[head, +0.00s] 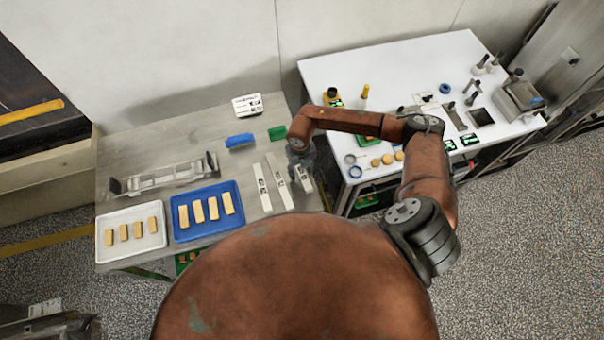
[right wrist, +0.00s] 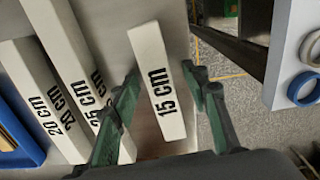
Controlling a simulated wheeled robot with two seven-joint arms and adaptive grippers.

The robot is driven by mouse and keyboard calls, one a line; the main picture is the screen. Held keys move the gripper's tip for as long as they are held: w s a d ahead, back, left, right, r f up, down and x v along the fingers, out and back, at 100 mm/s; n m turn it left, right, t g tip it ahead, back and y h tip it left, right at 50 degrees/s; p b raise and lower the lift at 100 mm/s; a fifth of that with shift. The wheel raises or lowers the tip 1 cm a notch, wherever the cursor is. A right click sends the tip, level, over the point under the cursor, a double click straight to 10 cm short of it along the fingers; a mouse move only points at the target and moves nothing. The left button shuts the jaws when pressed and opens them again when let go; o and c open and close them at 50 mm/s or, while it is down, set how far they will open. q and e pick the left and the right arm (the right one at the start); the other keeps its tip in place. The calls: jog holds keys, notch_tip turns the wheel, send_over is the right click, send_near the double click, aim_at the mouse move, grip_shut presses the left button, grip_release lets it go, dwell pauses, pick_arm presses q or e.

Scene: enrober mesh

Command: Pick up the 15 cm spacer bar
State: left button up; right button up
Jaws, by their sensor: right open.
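The 15 cm spacer bar (right wrist: 158,85) is a white bar with black "15 cm" lettering. In the right wrist view it lies between my open right gripper's (right wrist: 168,82) green fingers, with a gap visible at its upper end on both sides. In the head view the right gripper (head: 300,166) is over the grey table's right side, partly covering the 15 cm bar (head: 305,183). I cannot tell its exact height above the bar. My left gripper is not in view.
Two longer white bars lie left of it: the 25 cm bar (right wrist: 68,50) and the 20 cm bar (right wrist: 35,95). A blue tray (head: 207,237) and a white tray (head: 131,256) hold yellowish blocks. The grey table (head: 150,140) ends near the bar; a white table (head: 400,65) stands right.

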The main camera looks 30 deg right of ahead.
jog(key=shift+c, duration=0.7)
grip_shut()
jog(key=shift+r, duration=0.1)
